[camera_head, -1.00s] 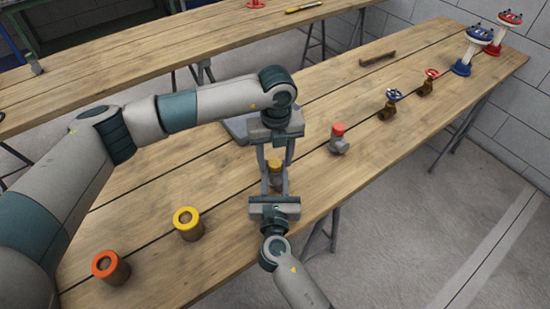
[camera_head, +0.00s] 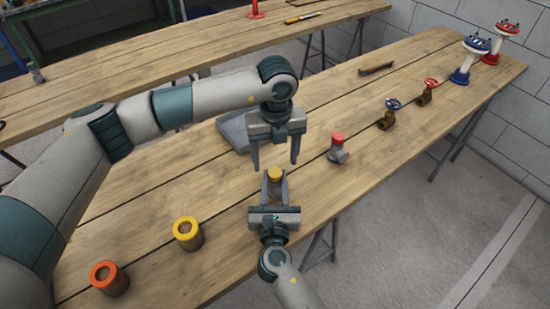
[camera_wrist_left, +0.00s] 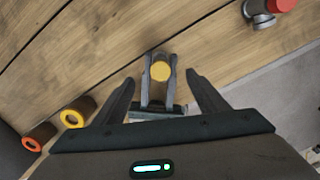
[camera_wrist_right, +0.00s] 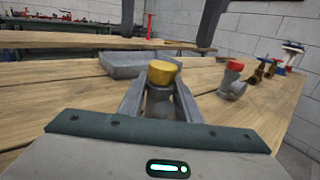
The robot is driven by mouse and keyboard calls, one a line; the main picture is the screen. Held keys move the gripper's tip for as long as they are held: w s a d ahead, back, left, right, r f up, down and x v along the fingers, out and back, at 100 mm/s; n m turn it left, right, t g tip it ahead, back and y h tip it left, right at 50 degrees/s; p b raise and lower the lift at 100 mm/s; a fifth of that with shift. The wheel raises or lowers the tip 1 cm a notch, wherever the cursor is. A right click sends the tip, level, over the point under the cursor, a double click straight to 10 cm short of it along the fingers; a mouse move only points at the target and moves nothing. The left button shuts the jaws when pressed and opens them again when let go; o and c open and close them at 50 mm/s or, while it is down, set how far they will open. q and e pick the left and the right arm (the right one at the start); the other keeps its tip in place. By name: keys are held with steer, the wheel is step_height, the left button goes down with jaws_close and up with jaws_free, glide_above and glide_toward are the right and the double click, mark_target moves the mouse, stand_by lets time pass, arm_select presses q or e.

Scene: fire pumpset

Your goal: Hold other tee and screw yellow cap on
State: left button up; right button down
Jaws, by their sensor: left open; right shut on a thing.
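A grey tee (camera_wrist_right: 160,100) with a yellow cap (camera_wrist_right: 162,72) on its top stands between the fingers of my right gripper (camera_head: 275,190), which is shut on the tee. The yellow cap also shows in the head view (camera_head: 274,174) and in the left wrist view (camera_wrist_left: 160,71). My left gripper (camera_head: 275,165) is open and empty, with its fingers pointing down above and behind the cap, apart from it. The other tee (camera_head: 338,152), with a red cap (camera_head: 338,137), stands to the right on the table. The tee's lower part is hidden by the right gripper.
A grey tray (camera_wrist_right: 130,68) lies behind the tee. An orange-ringed cylinder (camera_head: 108,278) and a yellow-ringed one (camera_head: 188,234) stand at front left. Brass valves (camera_head: 388,116) and two flanged valves (camera_head: 470,60) stand at the right. The wooden table (camera_head: 240,255) is clear between them.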

steer(key=shift+f, duration=0.3)
arm_select(q)
step_height(320, 180, up, 12)
steer(key=shift+s, duration=0.3)
stand_by(0.4)
arm_select(e)
steer(key=c, duration=1.2)
jaws_free()
arm_select(q)
steer(key=shift+w+d, duration=0.1)
steer(key=shift+w, duration=0.05)
arm_select(e)
steer(key=shift+w, duration=0.1)
steer(key=shift+r, duration=0.1)
steer(key=s+b, duration=0.3)
steer(key=s, duration=1.3)
steer(key=shift+s, duration=0.1)
arm_select(q)
steer(key=shift+f+b, duration=0.35)
steer(key=shift+f, duration=1.6)
arm_select(e)
steer(key=shift+s, duration=0.6)
